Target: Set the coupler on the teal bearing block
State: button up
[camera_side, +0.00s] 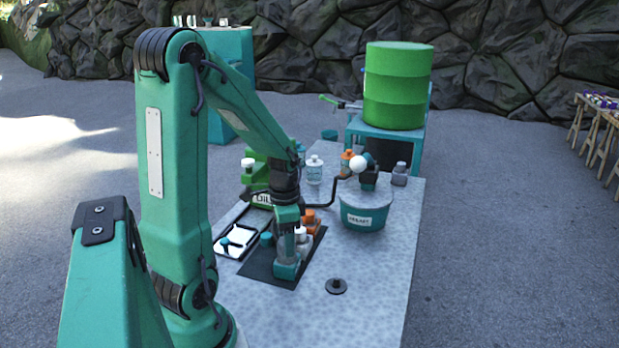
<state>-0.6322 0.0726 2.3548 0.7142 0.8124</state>
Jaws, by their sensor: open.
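My gripper (288,246) points down over the dark mat (258,272), with its jaws open. A teal block (287,270), which looks like the bearing block, is at the mat's front right, just below my gripper. I cannot tell whether they touch. A small grey-white piece (303,239) is close beside my gripper on the right, partly covered. A dark round piece with a raised middle (336,286) lies flat on the table right of the mat. I cannot tell for sure which piece is the coupler.
An orange block (309,217) and a teal cylinder (266,239) are on the mat. A white-topped tray (236,241) lies to its left. A teal grease bucket (363,212) and several bottles stand behind. The table (375,285) is clear at front right.

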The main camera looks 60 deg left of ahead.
jog(key=shift+r, duration=3.45)
jog(key=s+d+r+n+t, duration=0.1)
jog(key=d+r, duration=0.3)
jog(key=d, duration=0.4)
jog(key=d+r+n+t, duration=0.1)
jog(key=d+r+t, duration=0.3)
jog(key=d, duration=0.5)
jog(key=shift+s+d+r+t, duration=0.3)
jog(key=shift+s+r, duration=0.05)
jog(key=shift+r, duration=0.25)
